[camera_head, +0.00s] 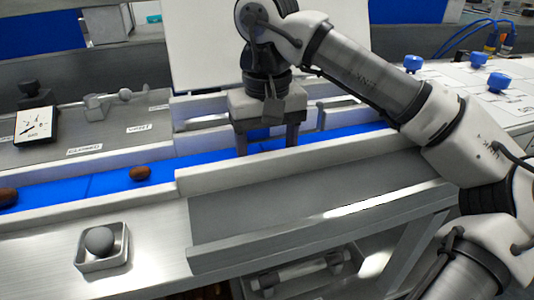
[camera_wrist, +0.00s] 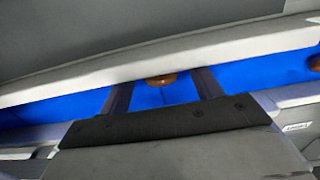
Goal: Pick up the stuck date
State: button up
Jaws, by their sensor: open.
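A brown date (camera_wrist: 160,80) shows in the wrist view, on the blue belt (camera_wrist: 240,78) right against the pale side wall (camera_wrist: 100,80), which hides part of it. It lies between the two fingers of my gripper (camera_head: 266,148), apart from both as far as I can see. My gripper is open and points down over the belt channel. In the head view the near wall and my gripper hide this date.
Two other dates lie on the belt at left, one nearer (camera_head: 140,173) and one at the picture's edge (camera_head: 8,197). Raised pale walls line the channel.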

jog(key=c, duration=0.8)
jog(key=shift+c, duration=0.2)
